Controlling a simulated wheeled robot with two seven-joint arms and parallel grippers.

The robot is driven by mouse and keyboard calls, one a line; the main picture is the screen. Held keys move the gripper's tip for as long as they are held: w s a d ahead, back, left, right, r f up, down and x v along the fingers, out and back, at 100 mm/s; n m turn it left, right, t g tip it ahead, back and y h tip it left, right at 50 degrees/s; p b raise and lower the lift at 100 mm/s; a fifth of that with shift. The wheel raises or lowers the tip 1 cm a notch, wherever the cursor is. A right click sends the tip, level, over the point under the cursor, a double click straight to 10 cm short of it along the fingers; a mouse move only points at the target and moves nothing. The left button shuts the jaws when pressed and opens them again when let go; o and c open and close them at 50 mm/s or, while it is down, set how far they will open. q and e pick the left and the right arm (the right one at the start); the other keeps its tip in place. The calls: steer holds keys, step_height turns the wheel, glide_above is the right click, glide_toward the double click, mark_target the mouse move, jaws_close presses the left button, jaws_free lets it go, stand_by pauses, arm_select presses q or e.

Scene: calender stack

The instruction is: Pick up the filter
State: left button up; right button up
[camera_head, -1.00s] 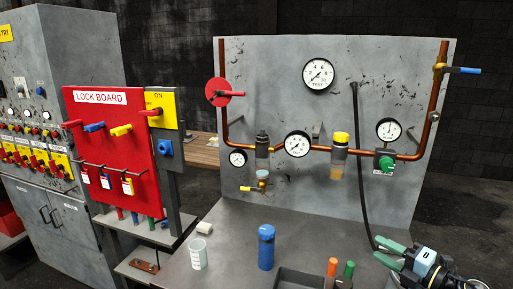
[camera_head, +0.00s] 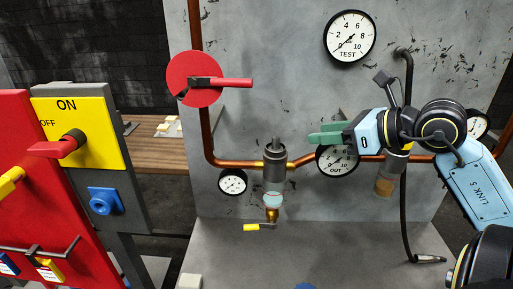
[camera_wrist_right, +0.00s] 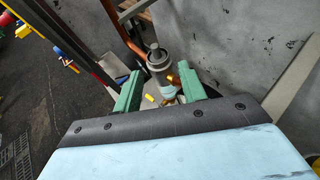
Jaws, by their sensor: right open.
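The filter (camera_head: 274,172) is a grey metal cylinder with a clear lower bowl, upright on the copper pipe in the head view. A small brass fitting and a yellow lever (camera_head: 258,227) sit below it. My right gripper (camera_head: 312,136) is just right of the filter in the head view, its green fingers pointing left toward it. In the right wrist view, the fingers (camera_wrist_right: 160,90) are spread apart and the filter (camera_wrist_right: 158,62) appears between and beyond their tips. Nothing is held. The gripper's distance to the filter is hard to judge. My left gripper is out of view.
The copper pipe (camera_head: 235,163) runs along the grey panel (camera_head: 300,50). A small gauge (camera_head: 233,182) is left of the filter; the OUT gauge (camera_head: 337,162) is partly behind my right gripper. A red valve handle (camera_head: 220,83) is above left. The lock board (camera_head: 35,160) stands at left.

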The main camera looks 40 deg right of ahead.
mark_target(278, 137)
steer(key=shift+a+r+p+x, duration=0.15)
steer(key=shift+p+x, duration=0.25)
steer(key=shift+x, duration=1.5)
steer(key=shift+a+p+x, duration=0.2)
steer(key=shift+p+x, duration=0.25)
steer(key=shift+x, duration=1.4)
steer(key=shift+a+r+p+x, duration=0.15)
steer(key=shift+p+x, duration=0.25)
steer(key=shift+x, duration=1.5)
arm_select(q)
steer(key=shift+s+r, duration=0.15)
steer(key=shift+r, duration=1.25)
arm_select(e)
steer(key=shift+w+a+f, duration=0.2)
steer(key=shift+w+f, duration=0.25)
steer(key=shift+c, duration=0.3)
jaws_close()
